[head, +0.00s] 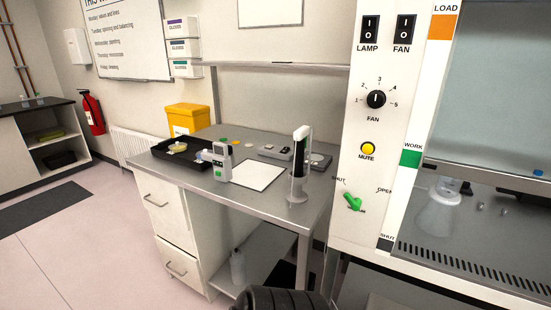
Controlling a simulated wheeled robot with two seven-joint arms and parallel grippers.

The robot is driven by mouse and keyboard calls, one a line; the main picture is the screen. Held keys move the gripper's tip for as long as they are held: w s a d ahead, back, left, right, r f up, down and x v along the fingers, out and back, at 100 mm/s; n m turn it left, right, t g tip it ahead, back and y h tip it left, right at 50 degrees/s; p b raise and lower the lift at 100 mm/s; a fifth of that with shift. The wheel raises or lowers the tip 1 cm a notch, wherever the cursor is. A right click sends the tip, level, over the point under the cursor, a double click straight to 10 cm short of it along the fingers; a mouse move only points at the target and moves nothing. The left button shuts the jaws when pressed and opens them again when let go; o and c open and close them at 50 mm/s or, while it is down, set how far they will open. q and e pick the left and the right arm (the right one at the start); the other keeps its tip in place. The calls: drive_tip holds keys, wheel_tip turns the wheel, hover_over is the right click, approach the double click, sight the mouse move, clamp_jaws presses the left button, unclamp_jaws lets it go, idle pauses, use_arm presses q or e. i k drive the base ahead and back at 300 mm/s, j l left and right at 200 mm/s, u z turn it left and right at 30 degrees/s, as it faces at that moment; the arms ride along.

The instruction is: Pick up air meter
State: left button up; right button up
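A small handheld meter (222,161), grey-white with a dark screen and a green mark, stands upright on the metal-topped bench (262,195). It looks like the air meter, though its label is too small to read. It is at the front edge of a black tray and left of a white sheet. Nothing is holding it. No fingertips of my left or right gripper show in the head view. A dark ribbed part shows at the bottom edge, and I cannot tell what it is.
The black tray (163,153) holds small items. A tall white-and-black device (300,160) stands right of the white sheet (258,174). A yellow bin (188,118) is behind. The large cabinet with a control panel (376,125) stands to the right.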

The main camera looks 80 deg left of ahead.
sight(220, 160)
drive_tip(key=u, duration=3.2)
drive_tip(key=i+j+z, duration=0.15)
drive_tip(key=j, duration=0.2)
drive_tip(key=i+j+z, duration=0.1)
drive_tip(key=j, duration=0.25)
drive_tip(key=i+j+z, duration=0.15)
drive_tip(key=j, duration=0.25)
drive_tip(key=i+j+z, duration=0.15)
drive_tip(key=j, duration=0.25)
drive_tip(key=i+j+z, duration=0.1)
drive_tip(key=j, duration=0.35)
drive_tip(key=i, duration=0.1)
